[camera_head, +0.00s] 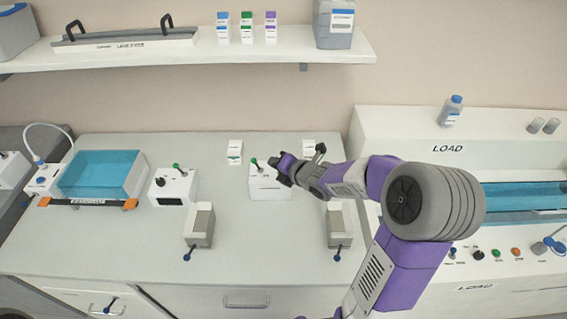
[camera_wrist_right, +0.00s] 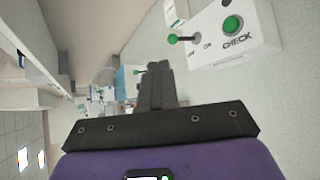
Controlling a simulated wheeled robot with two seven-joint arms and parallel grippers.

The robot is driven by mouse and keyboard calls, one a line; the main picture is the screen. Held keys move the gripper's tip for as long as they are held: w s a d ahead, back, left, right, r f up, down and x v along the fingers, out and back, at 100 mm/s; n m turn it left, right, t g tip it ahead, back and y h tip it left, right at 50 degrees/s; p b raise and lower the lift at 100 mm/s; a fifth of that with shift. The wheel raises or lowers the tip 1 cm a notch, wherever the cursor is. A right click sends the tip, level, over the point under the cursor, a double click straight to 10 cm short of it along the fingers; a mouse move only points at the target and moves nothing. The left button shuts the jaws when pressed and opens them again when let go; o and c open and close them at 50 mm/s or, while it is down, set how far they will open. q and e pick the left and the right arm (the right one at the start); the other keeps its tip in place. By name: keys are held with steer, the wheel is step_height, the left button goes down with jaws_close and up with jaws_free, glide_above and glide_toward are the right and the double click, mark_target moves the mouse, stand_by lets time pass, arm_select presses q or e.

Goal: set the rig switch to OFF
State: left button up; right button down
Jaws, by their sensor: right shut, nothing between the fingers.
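A white box (camera_head: 268,187) with a green-tipped toggle (camera_head: 254,162) stands mid-counter. In the right wrist view this box (camera_wrist_right: 238,50) reads CHECK and has a green button (camera_wrist_right: 231,25) and the green-tipped toggle (camera_wrist_right: 184,38), with small ON and apparently OFF marks beside it. No label reading rig shows. My left gripper is out of view.
Left of it stands another white box (camera_head: 174,188) with a green-tipped toggle and black knob. Two grey blocks (camera_head: 199,226) with blue-tipped levers stand in front. A teal-filled tank (camera_head: 103,174) is at left. The LOAD bench (camera_head: 440,190) with a control panel is at right.

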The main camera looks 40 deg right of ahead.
steer(key=shift+r+p+v, duration=0.2)
steer(key=shift+p+v, duration=0.15)
steer(key=shift+v, duration=1.6)
steer(key=shift+a, duration=0.15)
steer(key=shift+w, duration=0.1)
